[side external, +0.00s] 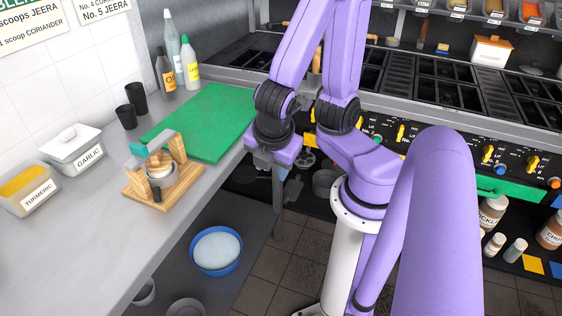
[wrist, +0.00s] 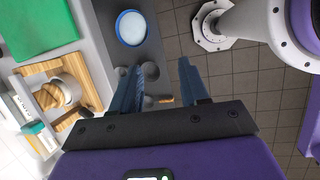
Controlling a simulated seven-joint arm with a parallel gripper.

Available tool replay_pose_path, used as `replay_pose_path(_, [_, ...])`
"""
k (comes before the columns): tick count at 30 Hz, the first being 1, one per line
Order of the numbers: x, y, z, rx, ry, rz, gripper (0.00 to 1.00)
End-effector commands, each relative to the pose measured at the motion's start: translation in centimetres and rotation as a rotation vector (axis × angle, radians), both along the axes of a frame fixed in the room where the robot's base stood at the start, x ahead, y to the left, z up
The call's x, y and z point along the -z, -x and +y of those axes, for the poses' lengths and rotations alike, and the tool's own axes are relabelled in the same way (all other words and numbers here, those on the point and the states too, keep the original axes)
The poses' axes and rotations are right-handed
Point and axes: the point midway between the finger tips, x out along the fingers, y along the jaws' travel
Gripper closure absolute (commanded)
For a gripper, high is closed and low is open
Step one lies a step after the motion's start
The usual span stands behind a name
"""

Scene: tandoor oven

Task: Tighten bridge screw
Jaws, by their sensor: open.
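A small wooden press (side external: 133,190) stands on the counter at left in the side view, with two upright posts. A grey-green bridge bar (side external: 152,141) spans across the top of the posts. A pale round piece (side external: 160,168) sits between them; which part is the screw I cannot tell. My gripper (wrist: 162,66) is open and empty, to the right of the press, over the gap beside the counter.
A green board (side external: 210,120) lies behind the press. Garlic (side external: 75,150) and turmeric (side external: 35,190) tubs, dark cups (side external: 135,95) and bottles (side external: 175,60) stand around it. A blue-rimmed bowl (side external: 216,250) sits on the lower shelf. The front counter is clear.

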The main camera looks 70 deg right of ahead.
Motion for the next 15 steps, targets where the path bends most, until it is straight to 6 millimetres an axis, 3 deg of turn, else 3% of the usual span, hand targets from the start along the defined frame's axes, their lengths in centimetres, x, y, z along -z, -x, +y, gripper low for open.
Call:
replay_pose_path(6, [-0.9, 1.5, 0.0, 0.146, -0.136, 0.039, 0.55])
replay_pose_path(15, [-1.2, 2.0, 0.1, 0.195, -0.182, 0.054, 0.55])
